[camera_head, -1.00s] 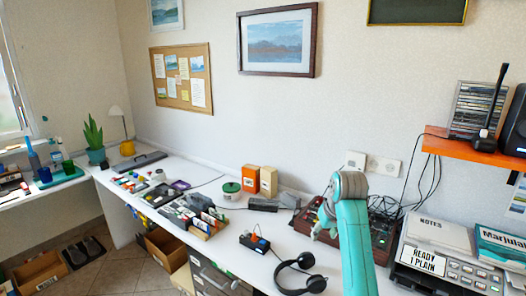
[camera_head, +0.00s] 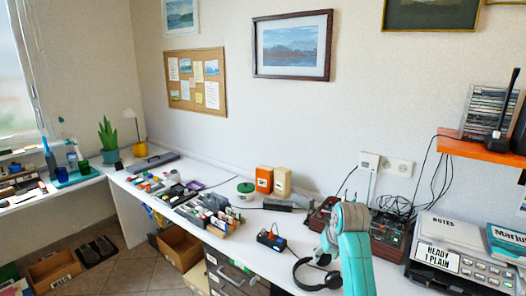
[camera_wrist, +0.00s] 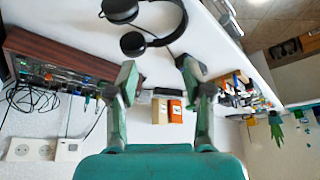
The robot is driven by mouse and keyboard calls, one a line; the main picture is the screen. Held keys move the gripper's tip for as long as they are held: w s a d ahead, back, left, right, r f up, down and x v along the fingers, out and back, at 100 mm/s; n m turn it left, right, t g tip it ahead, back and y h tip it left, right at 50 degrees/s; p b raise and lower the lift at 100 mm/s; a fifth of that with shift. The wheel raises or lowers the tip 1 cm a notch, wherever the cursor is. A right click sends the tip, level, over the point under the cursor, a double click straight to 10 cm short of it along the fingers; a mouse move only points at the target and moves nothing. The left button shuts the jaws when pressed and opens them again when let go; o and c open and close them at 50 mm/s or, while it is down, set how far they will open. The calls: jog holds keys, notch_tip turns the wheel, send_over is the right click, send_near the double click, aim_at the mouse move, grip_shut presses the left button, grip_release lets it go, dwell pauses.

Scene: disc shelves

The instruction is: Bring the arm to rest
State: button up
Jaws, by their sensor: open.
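My teal arm rises at the lower right of the head view, folded at its grey joint. My gripper (camera_wrist: 156,78) shows in the wrist view with its two green fingers spread wide apart and nothing between them. Behind the gap, the white desk (camera_wrist: 190,45) shows upside down with black headphones (camera_wrist: 140,25). In the head view the gripper's fingers are too small and hidden by the arm to make out clearly. The headphones also show there (camera_head: 318,272), partly behind my arm.
A mixer with wooden sides (camera_head: 388,236) and a grey device labelled "READY 1 PLAIN" (camera_head: 462,262) stand right of my arm. Orange and cream boxes (camera_head: 273,180) stand at the wall. An orange shelf (camera_head: 478,150) juts out at the right.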

jog(key=s+f+t, duration=0.2)
jog(key=s+f, duration=0.6)
jog(key=f, duration=0.3)
jog(key=s+f+t, duration=0.1)
jog(key=s+f, duration=0.7)
jog(key=f, duration=0.3)
jog(key=s+f+m+t, duration=0.15)
jog(key=s+f, duration=0.25)
jog(key=s, duration=0.7)
jog(key=s+r+t, duration=0.3)
jog(key=s, duration=1.6)
jog(key=s+r+t, duration=0.2)
jog(key=s+r, duration=1.3)
jog(key=shift+a+r+h, duration=0.3)
